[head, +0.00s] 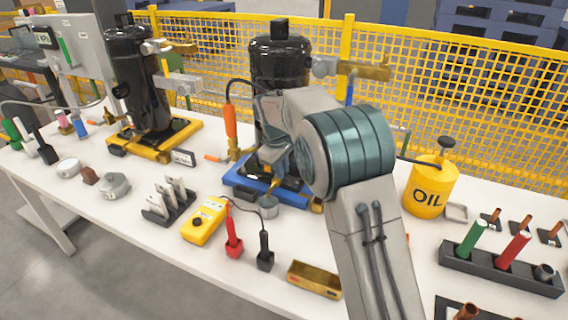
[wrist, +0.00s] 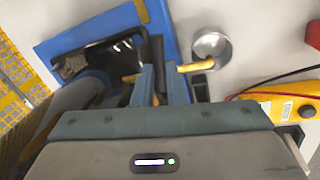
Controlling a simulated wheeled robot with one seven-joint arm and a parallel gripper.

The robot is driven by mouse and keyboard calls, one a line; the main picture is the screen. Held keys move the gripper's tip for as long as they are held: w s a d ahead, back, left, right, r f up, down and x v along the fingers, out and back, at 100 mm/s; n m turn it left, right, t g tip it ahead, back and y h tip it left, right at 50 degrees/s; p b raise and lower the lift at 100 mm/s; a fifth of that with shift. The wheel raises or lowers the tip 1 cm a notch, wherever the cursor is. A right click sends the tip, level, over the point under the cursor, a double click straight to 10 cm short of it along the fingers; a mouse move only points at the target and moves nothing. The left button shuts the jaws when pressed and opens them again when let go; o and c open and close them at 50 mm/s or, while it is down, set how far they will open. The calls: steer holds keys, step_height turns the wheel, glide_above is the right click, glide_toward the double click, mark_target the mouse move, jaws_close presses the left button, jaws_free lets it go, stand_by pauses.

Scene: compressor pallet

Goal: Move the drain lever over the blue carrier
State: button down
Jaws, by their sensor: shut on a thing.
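The blue carrier (head: 242,190) stands mid-table under a black compressor (head: 280,62). Its blue rim also shows in the wrist view (wrist: 68,43). The drain lever, a yellow bar (wrist: 197,66), lies crosswise between my gripper's fingers (wrist: 162,78), and its right end sticks out toward a round metal cup (wrist: 211,46). My gripper is shut on the lever, beside the black compressor base. In the head view my arm hides most of the gripper and the lever. The cup (head: 268,208) sits at the carrier's front edge.
A yellow meter (head: 203,221) with red and black probes lies in front of the carrier. A second compressor on a yellow carrier (head: 187,137) stands left. A yellow oil can (head: 429,190) and a dark holder (head: 500,268) stand right. A yellow mesh fence (head: 400,100) runs behind.

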steer(key=shift+s+a+m+g+h+p, duration=0.15)
steer(key=shift+a+m+p, duration=0.15)
steer(key=shift+m+p, duration=0.75)
steer(key=shift+s+a+m+g+h+p, duration=0.2)
steer(key=shift+m+p, duration=0.35)
steer(key=shift+m, duration=0.9)
steer(key=c, duration=1.5)
jaws_free()
steer(key=shift+r, duration=0.15)
steer(key=r, duration=0.4)
steer(key=s+a+r+p, duration=0.1)
steer(key=r, duration=0.4)
steer(key=a+r, duration=0.1)
steer(key=r, duration=0.3)
steer(key=shift+s+a+r, duration=0.15)
steer(key=shift+a, duration=0.05)
